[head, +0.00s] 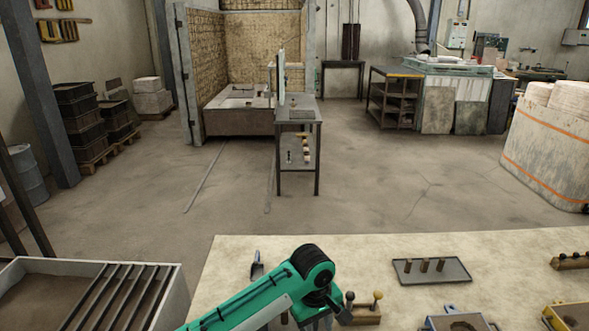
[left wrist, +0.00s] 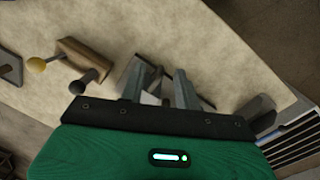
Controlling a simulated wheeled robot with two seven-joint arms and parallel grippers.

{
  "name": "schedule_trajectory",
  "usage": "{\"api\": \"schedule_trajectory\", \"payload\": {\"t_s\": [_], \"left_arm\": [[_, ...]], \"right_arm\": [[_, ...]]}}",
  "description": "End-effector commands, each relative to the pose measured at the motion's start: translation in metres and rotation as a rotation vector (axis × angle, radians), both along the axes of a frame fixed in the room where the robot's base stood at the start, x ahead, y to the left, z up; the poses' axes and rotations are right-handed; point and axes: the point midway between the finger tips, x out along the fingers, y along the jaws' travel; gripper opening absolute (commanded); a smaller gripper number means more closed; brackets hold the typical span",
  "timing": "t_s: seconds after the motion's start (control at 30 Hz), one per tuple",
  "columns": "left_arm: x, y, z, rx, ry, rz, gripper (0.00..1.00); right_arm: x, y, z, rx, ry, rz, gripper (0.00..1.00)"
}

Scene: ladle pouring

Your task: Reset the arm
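My left arm (head: 250,300), green with a black joint, reaches in from the bottom left of the head view, low over the pale table. Its gripper is mostly hidden there behind the wrist. In the left wrist view the two grey fingers of my left gripper (left wrist: 160,68) stand apart. A dark flat thing with a brownish upright part shows between and beyond them; I cannot tell that it is touched. My right gripper is not in view.
A wooden block with two knobs (head: 363,311) stands right beside my left wrist. A dark scoop (head: 257,266) is left of the arm. A tray with pegs (head: 405,275) lies to the right. A slatted bin (head: 172,300) stands left of the table (head: 350,255).

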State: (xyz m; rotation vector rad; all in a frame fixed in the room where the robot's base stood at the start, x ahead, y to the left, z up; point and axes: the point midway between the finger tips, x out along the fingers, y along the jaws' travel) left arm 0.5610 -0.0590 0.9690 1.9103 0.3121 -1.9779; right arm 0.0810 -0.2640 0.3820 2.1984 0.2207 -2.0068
Motion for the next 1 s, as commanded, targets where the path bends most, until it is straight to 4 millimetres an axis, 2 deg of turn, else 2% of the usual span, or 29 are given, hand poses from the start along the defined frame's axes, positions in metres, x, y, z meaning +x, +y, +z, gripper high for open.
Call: {"api": "schedule_trajectory", "payload": {"t_s": [0.03, 0.27, 0.47, 0.77, 1.0], "left_arm": [[-0.014, -0.001, -0.010, -0.038, 0.003, -0.040, 0.33], [-0.056, 0.005, -0.036, -0.176, -0.056, -0.196, 0.33], [-0.088, 0.027, -0.053, -0.251, -0.133, -0.282, 0.33], [-0.136, 0.088, -0.076, -0.252, -0.266, -0.361, 0.33], [-0.184, 0.157, -0.089, -0.149, -0.344, -0.416, 0.33]], "right_arm": [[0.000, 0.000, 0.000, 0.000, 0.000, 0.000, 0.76], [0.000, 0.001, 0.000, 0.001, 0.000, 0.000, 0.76], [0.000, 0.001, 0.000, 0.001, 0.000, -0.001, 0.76], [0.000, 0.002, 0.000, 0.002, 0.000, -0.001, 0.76], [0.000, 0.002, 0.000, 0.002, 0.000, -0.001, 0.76]]}}
